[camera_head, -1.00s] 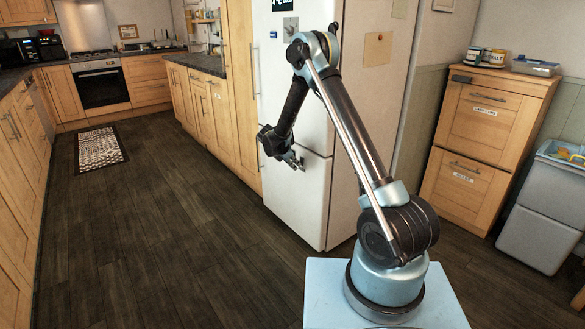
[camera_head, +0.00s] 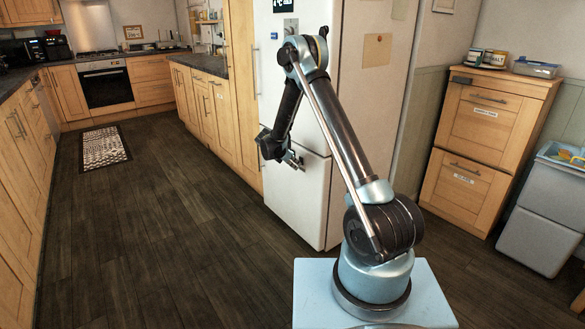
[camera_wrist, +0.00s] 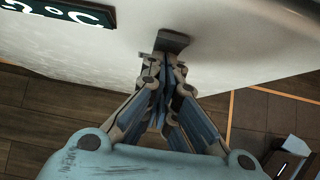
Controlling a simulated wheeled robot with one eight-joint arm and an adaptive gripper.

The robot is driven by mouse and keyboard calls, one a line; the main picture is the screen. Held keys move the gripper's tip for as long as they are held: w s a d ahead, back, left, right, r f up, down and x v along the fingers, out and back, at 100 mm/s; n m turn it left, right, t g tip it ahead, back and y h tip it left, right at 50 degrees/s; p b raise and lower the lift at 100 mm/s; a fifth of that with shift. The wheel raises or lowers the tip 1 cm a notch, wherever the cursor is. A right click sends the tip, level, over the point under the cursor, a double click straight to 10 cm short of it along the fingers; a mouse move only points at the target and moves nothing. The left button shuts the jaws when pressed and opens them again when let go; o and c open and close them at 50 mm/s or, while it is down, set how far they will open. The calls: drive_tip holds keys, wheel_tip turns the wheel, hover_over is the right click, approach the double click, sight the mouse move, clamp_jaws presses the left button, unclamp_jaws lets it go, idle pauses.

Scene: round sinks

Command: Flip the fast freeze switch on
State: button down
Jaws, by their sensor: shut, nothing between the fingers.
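The white fridge (camera_head: 292,100) stands at the centre of the head view. A grey plate (camera_head: 290,26) is on its front, below a dark temperature display (camera_head: 281,5). That display also shows at the upper left of the wrist view (camera_wrist: 60,12). My gripper (camera_head: 297,160) is in front of the fridge, well below the plate in the head view. In the wrist view its fingers (camera_wrist: 170,50) are together and empty, over the white fridge surface. A dark grey block shows at their tips; I cannot tell whether it is fingertip pads or a switch. Contact is unclear.
Wooden cabinets (camera_head: 212,105) stand left of the fridge. A wooden drawer unit (camera_head: 487,130) and grey bins (camera_head: 540,225) are at the right. The dark floor (camera_head: 160,220) is open at the left, with a rug (camera_head: 104,147) farther back.

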drive_tip(key=shift+d+r, duration=0.1)
drive_tip(key=shift+d, duration=0.05)
drive_tip(key=shift+d+r, duration=0.1)
drive_tip(key=shift+r, duration=0.65)
drive_tip(key=shift+w, duration=0.1)
drive_tip(key=s+a+f+v, duration=0.1)
drive_tip(key=v, duration=1.2)
drive_tip(key=shift+a+f, duration=0.15)
drive_tip(key=shift+a, duration=0.1)
